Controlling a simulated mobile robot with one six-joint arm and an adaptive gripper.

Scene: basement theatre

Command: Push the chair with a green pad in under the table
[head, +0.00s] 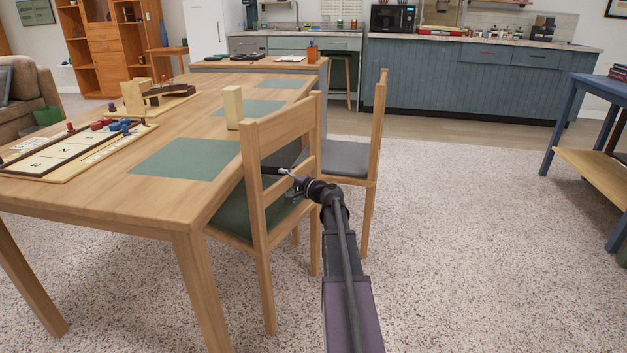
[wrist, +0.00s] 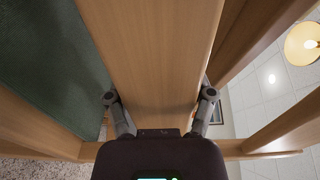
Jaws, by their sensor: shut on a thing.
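The chair with a green pad (head: 240,218) stands at the near right side of the wooden table (head: 110,190). Its slatted back faces away from the table, and the table's edge hides the front part of its seat. My gripper (head: 284,182) is at the chair's back, above seat height. In the wrist view my gripper (wrist: 160,97) has one finger on each side of a broad wooden slat of the backrest (wrist: 155,60), shut on it. The green pad (wrist: 50,65) shows at the left there. The contact itself is partly hidden in the head view.
A chair with a grey pad (head: 345,158) stands close behind the green-padded one. The table holds game boards (head: 75,155), green mats (head: 185,158) and a wooden block (head: 233,107). Speckled carpet (head: 460,240) is free at right, before a blue-framed table (head: 570,125).

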